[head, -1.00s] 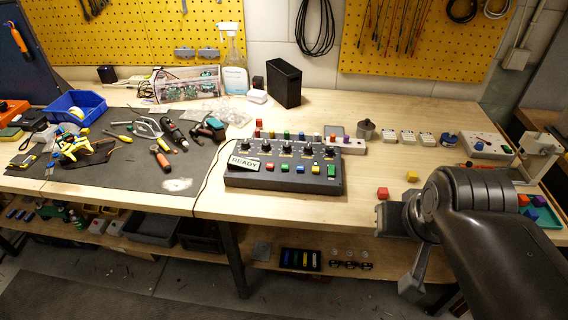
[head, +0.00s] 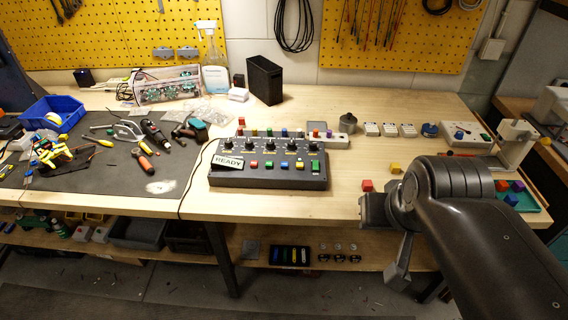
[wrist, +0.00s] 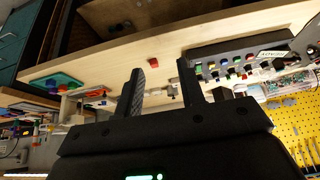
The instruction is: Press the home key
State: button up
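The control box (head: 268,181), dark grey with a sloped face, stands near the front edge of the bench in the head view. It has a READY display (head: 230,163), a row of black knobs and a row of coloured keys (head: 270,165) below them. No key label is legible, so I cannot tell which is the home key. In the wrist view the box (wrist: 235,45) appears upside down, right of the fingers. My gripper (wrist: 160,84) is open and empty, its two fingers apart. It is right of the box, at the bench's front edge, touching no key.
A red cube (head: 367,185) and a yellow cube (head: 394,168) lie on the bench near my gripper. A grey strip with coloured pegs (head: 338,141) is behind the box. A teal tray (head: 535,205) is at the right. Bare wood lies between box and cubes.

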grip_shut()
dwell(1.5)
